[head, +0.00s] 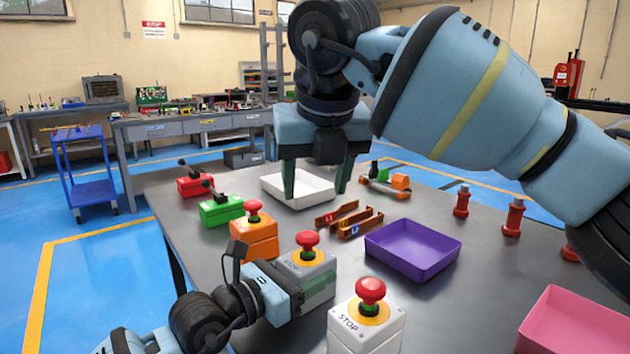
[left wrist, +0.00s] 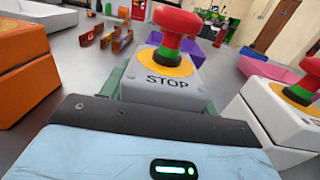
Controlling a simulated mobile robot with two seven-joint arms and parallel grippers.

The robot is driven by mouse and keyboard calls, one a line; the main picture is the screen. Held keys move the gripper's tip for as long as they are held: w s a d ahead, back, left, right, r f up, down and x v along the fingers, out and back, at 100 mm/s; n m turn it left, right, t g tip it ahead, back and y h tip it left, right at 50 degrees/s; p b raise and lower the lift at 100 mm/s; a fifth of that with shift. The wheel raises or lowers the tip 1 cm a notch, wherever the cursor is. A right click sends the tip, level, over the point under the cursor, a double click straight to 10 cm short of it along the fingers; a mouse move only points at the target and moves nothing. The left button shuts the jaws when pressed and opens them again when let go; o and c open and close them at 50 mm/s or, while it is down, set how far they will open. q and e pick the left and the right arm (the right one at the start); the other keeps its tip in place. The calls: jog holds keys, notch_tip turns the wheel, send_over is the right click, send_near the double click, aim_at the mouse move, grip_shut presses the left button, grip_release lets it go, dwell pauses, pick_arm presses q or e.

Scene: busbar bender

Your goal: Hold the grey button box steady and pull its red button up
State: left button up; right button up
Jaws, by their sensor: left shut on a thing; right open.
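The grey button box (head: 299,264) stands on the dark table, with a red mushroom button (head: 307,240) on a yellow plate. In the left wrist view the box's STOP face (left wrist: 165,88) is close, and a green ring shows under the red button (left wrist: 177,22). My left gripper (head: 318,288) is shut on the grey button box from its near side; its fingers are partly hidden. My right gripper (head: 317,182) is open and empty, fingers pointing down, farther back than the box and above it. It does not touch the red button.
A white button box (head: 366,330) stands close at the right, an orange one (head: 254,238) behind left. Green (head: 221,211) and red (head: 195,185) lever boxes, a white tray (head: 300,202), copper-coloured bars (head: 360,224), a purple tray (head: 412,272) and a pink tray (head: 575,345) surround them.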

pick_arm(q)
jog(key=o, duration=1.2)
jog(key=v, duration=1.2)
